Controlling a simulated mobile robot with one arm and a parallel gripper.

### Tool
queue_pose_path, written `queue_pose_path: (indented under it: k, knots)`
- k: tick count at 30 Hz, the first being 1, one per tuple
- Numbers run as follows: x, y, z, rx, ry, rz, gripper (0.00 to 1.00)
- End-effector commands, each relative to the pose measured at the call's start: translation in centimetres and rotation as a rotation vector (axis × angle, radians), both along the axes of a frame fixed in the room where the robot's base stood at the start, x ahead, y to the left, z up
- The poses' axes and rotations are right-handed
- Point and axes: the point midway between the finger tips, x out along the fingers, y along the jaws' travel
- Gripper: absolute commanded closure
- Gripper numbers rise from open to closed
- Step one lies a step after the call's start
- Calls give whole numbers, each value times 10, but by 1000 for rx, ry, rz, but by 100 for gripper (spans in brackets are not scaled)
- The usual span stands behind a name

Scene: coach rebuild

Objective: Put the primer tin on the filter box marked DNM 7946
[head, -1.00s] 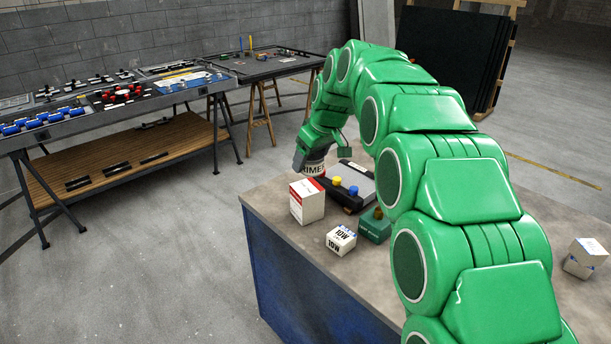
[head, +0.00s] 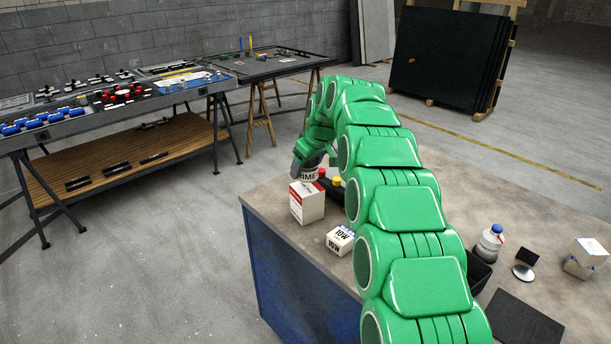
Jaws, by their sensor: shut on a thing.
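The primer tin (head: 308,174), white with dark letters of which "RIME" shows, is in my gripper (head: 304,165) at the far left part of the counter, just behind a red and white box (head: 307,204). My gripper is shut on the tin and points down. I cannot tell whether the tin touches the counter or the box. No marking DNM 7946 is readable on any box, so I cannot tell which is the filter box.
A small white box marked 10W (head: 340,240) stands near the front edge. My arm hides the counter's middle. At right are a bottle (head: 490,242), a dark flat panel (head: 522,322) and two stacked white boxes (head: 588,252). A workbench (head: 130,108) stands apart at left.

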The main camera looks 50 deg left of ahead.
Motion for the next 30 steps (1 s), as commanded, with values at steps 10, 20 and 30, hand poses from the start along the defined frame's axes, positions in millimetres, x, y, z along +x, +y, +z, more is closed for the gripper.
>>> queue_pose_path:
  k: [10,20,30]
  knots:
    - [3,4,-3,3,-3,0,100]
    - [2,5,-28,4,-2,0,100]
    - [3,5,-34,3,-4,1,100]
